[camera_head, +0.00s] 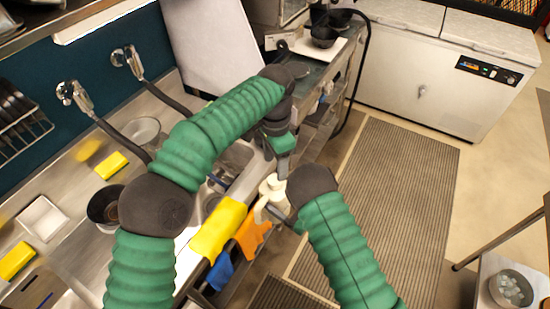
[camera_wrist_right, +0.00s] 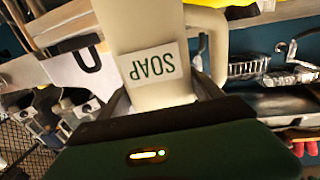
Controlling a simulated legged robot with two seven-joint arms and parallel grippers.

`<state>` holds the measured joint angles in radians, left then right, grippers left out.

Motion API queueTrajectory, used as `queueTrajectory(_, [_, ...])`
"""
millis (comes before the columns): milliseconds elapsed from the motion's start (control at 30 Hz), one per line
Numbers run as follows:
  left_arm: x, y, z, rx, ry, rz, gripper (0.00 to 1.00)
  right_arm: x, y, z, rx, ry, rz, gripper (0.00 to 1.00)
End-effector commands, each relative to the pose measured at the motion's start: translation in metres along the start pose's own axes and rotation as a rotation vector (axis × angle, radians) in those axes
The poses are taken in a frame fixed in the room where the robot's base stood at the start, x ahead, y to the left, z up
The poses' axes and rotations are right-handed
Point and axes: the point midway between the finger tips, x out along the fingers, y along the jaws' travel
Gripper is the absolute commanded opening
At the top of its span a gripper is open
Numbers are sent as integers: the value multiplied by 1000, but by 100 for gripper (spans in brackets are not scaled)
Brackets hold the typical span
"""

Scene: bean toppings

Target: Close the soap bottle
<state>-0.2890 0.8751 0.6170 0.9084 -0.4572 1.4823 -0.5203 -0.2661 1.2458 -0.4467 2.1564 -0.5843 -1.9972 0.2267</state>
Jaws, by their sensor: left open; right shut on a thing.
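The soap bottle (camera_head: 262,208) is cream-white, with a pale top (camera_head: 272,187), in the middle of the head view, in front of the counter edge. In the right wrist view the bottle (camera_wrist_right: 160,92) fills the middle, its SOAP label upside down. My right gripper (camera_wrist_right: 165,101) is shut on the bottle, one finger on each side; in the head view the right wrist mostly hides it. My left gripper (camera_head: 281,168) is open, pointing down just above the bottle's top. I cannot tell if it touches the top. The state of the lid is too small to tell.
Yellow (camera_head: 219,230), orange (camera_head: 253,233) and blue (camera_head: 220,271) cloths hang at the counter edge beside the bottle. A sink (camera_head: 236,157) lies behind my left arm. Yellow sponges (camera_head: 111,165) and a glass bowl (camera_head: 142,129) are on the counter. A striped floor mat (camera_head: 405,190) lies right.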

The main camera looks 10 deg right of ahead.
Motion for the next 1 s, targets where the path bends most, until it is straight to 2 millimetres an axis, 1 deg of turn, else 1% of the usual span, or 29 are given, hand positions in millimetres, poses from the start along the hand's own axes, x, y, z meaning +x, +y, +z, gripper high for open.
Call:
queueTrajectory(33, [-2,0,0,-151,1,-1,55,0,0,-1,-1,4,0,0])
queueTrajectory(200, [-7,0,0,-717,4,-1,55,0,0,-1,-1,4,0,0])
queueTrajectory(300, [-9,0,0,-1002,6,1,55,0,0,-1,-1,4,0,0])
queueTrajectory(400, [-11,0,0,-1207,8,2,55,0,0,-1,-1,4,0,0])
queueTrajectory(500, [-12,-1,0,-1324,9,2,55,0,0,-1,-1,4,0,0])
queueTrajectory(600, [-12,0,0,-1366,9,3,55,0,0,-1,-1,4,0,0])
queueTrajectory(867, [-12,0,0,-1366,9,3,55,0,0,-1,-1,4,0,0])
queueTrajectory(933, [-8,-1,0,-1366,8,3,55,0,0,-1,-1,4,0,0])
queueTrajectory(1000, [-1,0,0,-1365,6,3,55,0,0,-1,-1,4,0,0])
